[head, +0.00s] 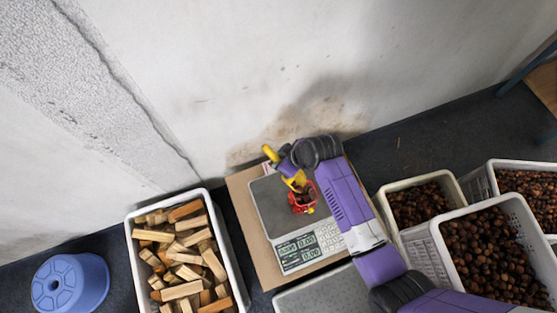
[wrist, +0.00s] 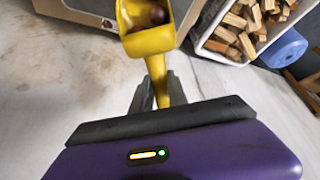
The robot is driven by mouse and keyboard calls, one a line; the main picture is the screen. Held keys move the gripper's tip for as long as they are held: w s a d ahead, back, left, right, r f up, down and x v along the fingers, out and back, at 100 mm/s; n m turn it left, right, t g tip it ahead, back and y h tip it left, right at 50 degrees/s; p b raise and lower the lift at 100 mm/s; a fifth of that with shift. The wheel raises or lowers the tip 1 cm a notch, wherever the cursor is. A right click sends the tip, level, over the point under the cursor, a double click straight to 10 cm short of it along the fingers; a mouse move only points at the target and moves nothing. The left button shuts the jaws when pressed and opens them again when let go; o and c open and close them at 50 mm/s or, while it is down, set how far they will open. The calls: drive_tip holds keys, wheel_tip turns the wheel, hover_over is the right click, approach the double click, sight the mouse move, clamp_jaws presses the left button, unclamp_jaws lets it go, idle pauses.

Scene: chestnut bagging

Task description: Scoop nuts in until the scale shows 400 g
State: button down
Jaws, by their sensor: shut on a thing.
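My gripper (wrist: 157,95) is shut on the handle of a yellow scoop (wrist: 150,42), as the wrist view shows. A few brown chestnuts (wrist: 152,14) are visible in the scoop. In the head view the yellow scoop (head: 295,181) is over a red bag or container (head: 303,197) holding dark nuts on the scale's grey plate (head: 272,207). I cannot tell whether scoop and bag touch. The scale display (head: 297,247) is lit, but its digits are too small to read surely. My arm hides part of the scale's right side.
White crates of chestnuts (head: 419,203), (head: 490,250) and (head: 530,187) stand to the right. A crate of wood blocks (head: 128,246) and a blue upturned tub (head: 70,284) stand at left. The scale rests on a cardboard box (head: 240,199) near the stained wall.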

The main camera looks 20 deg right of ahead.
sight(271, 156)
drive_tip(key=shift+s+d+r+t+y+b, duration=0.5)
drive_tip(key=shift+s+d+r+t, duration=0.15)
drive_tip(key=shift+s+t, duration=0.15)
drive_tip(key=shift+a+r, duration=0.1)
drive_tip(key=shift+r, duration=0.05)
drive_tip(key=shift+w+a+g+p, duration=0.3)
drive_tip(key=shift+w+p, duration=0.15)
drive_tip(key=shift+p, duration=0.3)
drive_tip(key=w+g+h, duration=0.1)
drive_tip(key=g, duration=0.1)
drive_tip(key=w+a+f+g+h, duration=0.1)
drive_tip(key=g+h, duration=0.1)
drive_tip(key=w+a+g+h, duration=0.1)
drive_tip(key=w+g+h, duration=0.1)
drive_tip(key=g, duration=0.1)
drive_tip(key=shift+a+f, duration=0.25)
drive_tip(key=shift+f, duration=0.25)
idle(1.1)
